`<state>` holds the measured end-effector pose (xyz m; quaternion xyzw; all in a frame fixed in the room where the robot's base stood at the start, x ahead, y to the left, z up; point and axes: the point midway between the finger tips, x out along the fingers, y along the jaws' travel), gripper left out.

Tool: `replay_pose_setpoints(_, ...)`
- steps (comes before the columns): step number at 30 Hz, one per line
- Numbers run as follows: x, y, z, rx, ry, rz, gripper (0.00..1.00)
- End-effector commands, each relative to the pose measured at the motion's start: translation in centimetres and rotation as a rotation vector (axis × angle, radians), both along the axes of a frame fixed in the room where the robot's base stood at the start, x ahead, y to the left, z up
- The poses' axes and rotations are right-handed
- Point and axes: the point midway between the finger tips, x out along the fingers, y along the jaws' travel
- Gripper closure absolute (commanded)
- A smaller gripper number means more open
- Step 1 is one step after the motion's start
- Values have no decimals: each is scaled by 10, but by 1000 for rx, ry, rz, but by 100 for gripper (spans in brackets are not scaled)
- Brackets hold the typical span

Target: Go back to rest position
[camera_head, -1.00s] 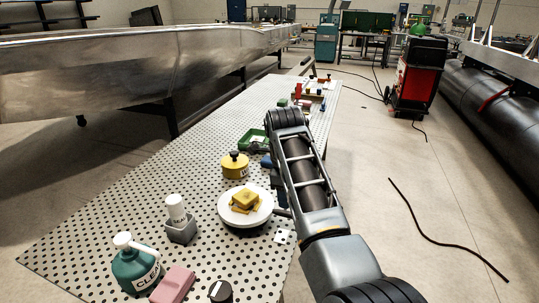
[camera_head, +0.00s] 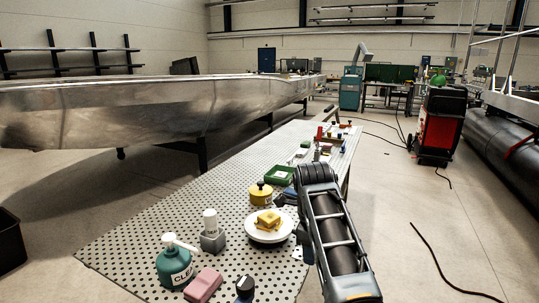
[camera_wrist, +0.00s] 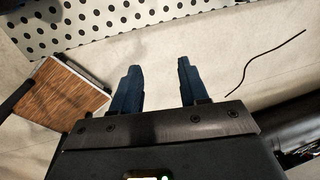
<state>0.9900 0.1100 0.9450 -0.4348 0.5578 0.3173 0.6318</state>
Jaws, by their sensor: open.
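My gripper (camera_wrist: 158,88) shows in the wrist view with its two dark blue fingers apart and nothing between them. It hangs over bare floor, beside the edge of the perforated table (camera_wrist: 90,22). In the head view my arm reaches up along the right edge of the same perforated table (camera_head: 135,238); the gripper itself is hidden there behind the arm.
A red-black machine (camera_head: 437,127) stands right. Floor between is mostly clear.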

Motion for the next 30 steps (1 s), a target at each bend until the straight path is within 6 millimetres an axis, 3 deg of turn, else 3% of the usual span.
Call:
replay_pose_setpoints(11, -14, -19, -43, -29, -45, 92, 56)
replay_pose_setpoints(19, -37, -41, -92, -75, -103, 218, 56)
replay_pose_setpoints(23, -59, -58, -125, -115, -142, 314, 56)
replay_pose_setpoints(30, -126, -92, -186, -230, -246, 561, 56)
